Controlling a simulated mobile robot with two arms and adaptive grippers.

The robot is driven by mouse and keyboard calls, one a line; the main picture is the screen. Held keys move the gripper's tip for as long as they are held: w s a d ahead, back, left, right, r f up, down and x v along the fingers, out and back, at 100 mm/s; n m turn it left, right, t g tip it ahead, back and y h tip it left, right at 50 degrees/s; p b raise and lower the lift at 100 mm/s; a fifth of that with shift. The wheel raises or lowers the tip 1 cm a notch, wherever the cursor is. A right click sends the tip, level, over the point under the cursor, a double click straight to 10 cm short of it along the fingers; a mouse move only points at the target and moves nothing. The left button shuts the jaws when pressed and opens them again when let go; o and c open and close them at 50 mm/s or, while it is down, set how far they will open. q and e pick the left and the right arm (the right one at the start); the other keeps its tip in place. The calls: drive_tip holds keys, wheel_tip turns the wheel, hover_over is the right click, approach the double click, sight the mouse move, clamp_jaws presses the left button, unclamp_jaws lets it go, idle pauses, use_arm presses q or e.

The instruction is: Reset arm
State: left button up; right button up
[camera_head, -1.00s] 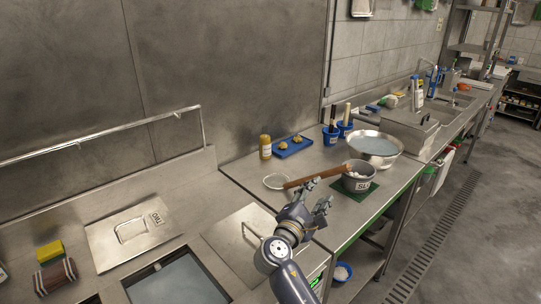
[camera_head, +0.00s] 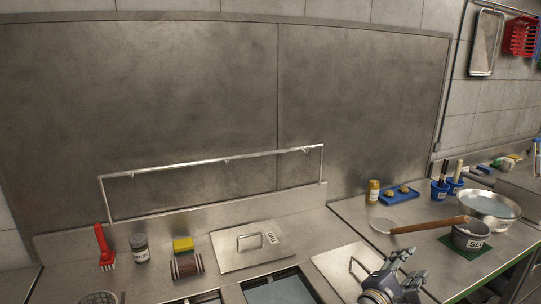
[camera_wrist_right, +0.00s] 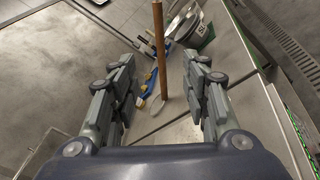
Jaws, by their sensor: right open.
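My right gripper (camera_head: 402,277) is at the lower right of the head view, above the counter's front part. In the right wrist view its two fingers (camera_wrist_right: 165,95) are spread apart with nothing between their pads. A wooden-handled ladle or strainer (camera_head: 430,225) lies beyond it, its handle resting across the rim of a metal pot (camera_head: 468,238). The handle (camera_wrist_right: 158,45) also shows in the wrist view, past the fingertips and apart from them. My left gripper is in neither view.
A steel lid (camera_head: 240,256) lies by the sink openings, with a red brush (camera_head: 104,250), a jar (camera_head: 139,248) and a yellow sponge (camera_head: 183,244) to its left. A blue tray (camera_head: 395,196), a large bowl (camera_head: 488,206) and blue cups (camera_head: 440,189) stand at the right. A metal rail (camera_head: 215,163) runs behind.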

drive_tip(key=s+f+m, duration=0.1)
drive_tip(key=f, duration=0.1)
drive_tip(key=s+f+m+g+y, duration=0.1)
drive_tip(key=s+f, duration=0.1)
drive_tip(key=f, duration=0.1)
drive_tip(key=s+f+m+g+y, duration=0.1)
drive_tip(key=s+f, duration=0.1)
drive_tip(key=shift+d+f, duration=0.35)
drive_tip(key=s+a+f+m+g+y, duration=0.25)
drive_tip(key=s+f+m+y, duration=0.2)
drive_tip(key=s+f, duration=0.5)
drive_tip(key=s+a+f+m+g+y, duration=0.2)
drive_tip(key=s+a+m+y, duration=0.15)
drive_tip(key=s+a, duration=0.45)
drive_tip(key=s+a+f+m+g+y, duration=0.2)
drive_tip(key=s+a+m+y, duration=0.15)
drive_tip(key=s, duration=0.95)
wheel_tip(320, 180, down, 25)
drive_tip(key=s+d+f+g, duration=0.2)
drive_tip(key=s+d+f, duration=0.1)
drive_tip(key=s+f, duration=1.4)
drive_tip(key=shift+s+n, duration=0.35)
drive_tip(key=shift+s, duration=0.2)
